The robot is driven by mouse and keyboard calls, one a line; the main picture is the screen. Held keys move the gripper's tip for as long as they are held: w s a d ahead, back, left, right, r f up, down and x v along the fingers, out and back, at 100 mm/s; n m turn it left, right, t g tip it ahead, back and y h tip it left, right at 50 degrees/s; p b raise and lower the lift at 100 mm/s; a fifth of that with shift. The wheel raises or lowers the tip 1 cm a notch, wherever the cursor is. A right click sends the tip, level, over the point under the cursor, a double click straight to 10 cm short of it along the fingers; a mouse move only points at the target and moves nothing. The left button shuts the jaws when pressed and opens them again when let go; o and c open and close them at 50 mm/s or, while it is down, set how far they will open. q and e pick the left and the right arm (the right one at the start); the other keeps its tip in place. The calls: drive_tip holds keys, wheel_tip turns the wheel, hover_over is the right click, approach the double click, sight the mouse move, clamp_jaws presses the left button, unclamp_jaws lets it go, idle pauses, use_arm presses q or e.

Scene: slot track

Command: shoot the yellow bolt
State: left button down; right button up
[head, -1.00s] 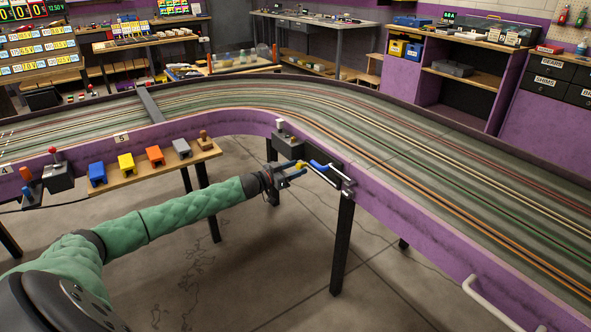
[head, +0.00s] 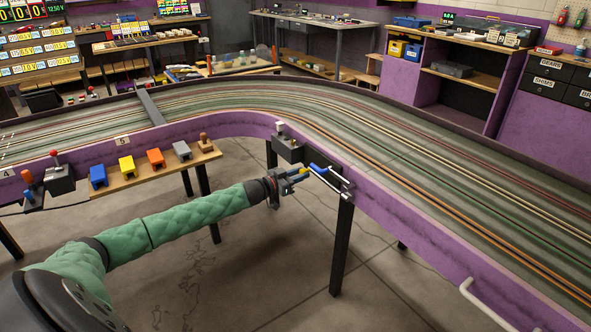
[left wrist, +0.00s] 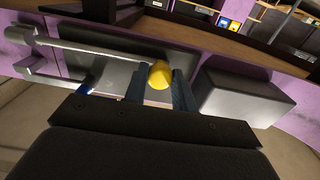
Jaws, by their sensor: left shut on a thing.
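The yellow bolt knob (left wrist: 160,74) sits between the two fingers of my left gripper (left wrist: 160,92) in the left wrist view. A slim metal rod (left wrist: 95,50) runs beside it across a dark plate (left wrist: 125,70). In the head view, my left gripper (head: 301,174) is at the purple track wall, shut on the yellow knob, of which only a small part shows. A blue knob (head: 318,168) sits just right of it. My right gripper is not in view.
A dark box (head: 287,149) is on the track wall beside my gripper. A wooden shelf (head: 135,178) with several coloured blocks stands left, above my forearm. A black track leg (head: 342,245) stands below the plate. A white rail (head: 500,305) is at lower right.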

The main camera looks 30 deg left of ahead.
use_arm(q)
drive_tip(key=shift+s+d+r+p, duration=0.1)
drive_tip(key=shift+s+d+p, duration=0.2)
drive_tip(key=shift+d, duration=0.3)
drive_tip(key=shift+s+d+r+p, duration=0.1)
drive_tip(key=shift+s+d+p, duration=0.1)
drive_tip(key=shift+d+p, duration=0.3)
drive_tip(key=shift+s+d, duration=0.1)
drive_tip(key=shift+d, duration=0.3)
drive_tip(key=shift+s+d+f, duration=0.1)
drive_tip(key=shift+d+f, duration=0.05)
drive_tip(key=shift+f, duration=0.1)
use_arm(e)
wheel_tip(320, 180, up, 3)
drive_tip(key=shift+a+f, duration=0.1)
use_arm(q)
drive_tip(key=c, duration=1.1)
unclamp_jaws()
drive_tip(key=shift+r, duration=0.1)
drive_tip(key=shift+c, duration=0.2)
approach(316, 175)
drive_tip(key=shift+v, duration=1.2)
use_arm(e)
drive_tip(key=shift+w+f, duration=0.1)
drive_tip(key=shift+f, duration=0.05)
